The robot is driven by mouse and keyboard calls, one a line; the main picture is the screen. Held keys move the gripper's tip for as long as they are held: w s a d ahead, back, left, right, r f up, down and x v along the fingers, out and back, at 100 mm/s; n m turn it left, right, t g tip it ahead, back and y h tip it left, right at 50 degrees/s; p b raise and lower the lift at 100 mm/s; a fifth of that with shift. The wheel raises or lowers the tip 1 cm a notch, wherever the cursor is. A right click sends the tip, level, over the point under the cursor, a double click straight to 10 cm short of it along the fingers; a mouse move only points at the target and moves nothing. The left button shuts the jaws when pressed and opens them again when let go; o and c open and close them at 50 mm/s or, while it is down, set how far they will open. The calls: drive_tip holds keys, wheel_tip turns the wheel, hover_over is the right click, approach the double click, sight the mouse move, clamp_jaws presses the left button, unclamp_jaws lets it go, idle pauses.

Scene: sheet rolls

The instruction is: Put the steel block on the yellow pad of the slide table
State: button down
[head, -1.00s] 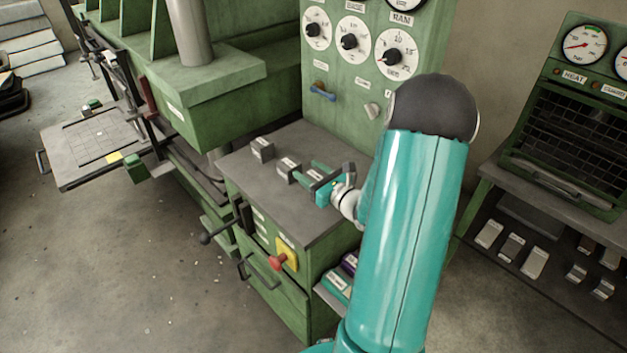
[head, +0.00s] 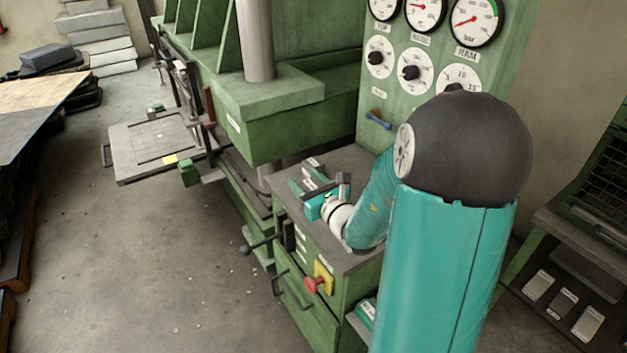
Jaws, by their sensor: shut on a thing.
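My gripper (head: 307,190) is over the top of the green cabinet, its teal fingers pointing to the back left. It is shut on a small grey block (head: 309,183), which looks like the steel block; its label is too small to read. I cannot tell whether this block still touches the cabinet top. The slide table (head: 130,147) is a flat grey plate to the left, standing out from the green press. The yellow pad (head: 170,158) is a small bare patch near its front right edge, well apart from my gripper.
Another grey block (head: 311,162) lies just behind my gripper on the cabinet top (head: 352,162). Open floor (head: 180,250) lies in front. A lever (head: 258,246) juts from the cabinet.

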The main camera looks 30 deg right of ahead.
drive_tip(key=w+a+f, duration=0.2)
drive_tip(key=a+f, duration=0.7)
drive_tip(key=f, duration=0.3)
drive_tip(key=w+a+f, duration=0.2)
drive_tip(key=a+f, duration=0.6)
drive_tip(key=f, duration=0.4)
drive_tip(key=shift+a+f+h, duration=0.3)
drive_tip(key=shift+a+f, duration=0.1)
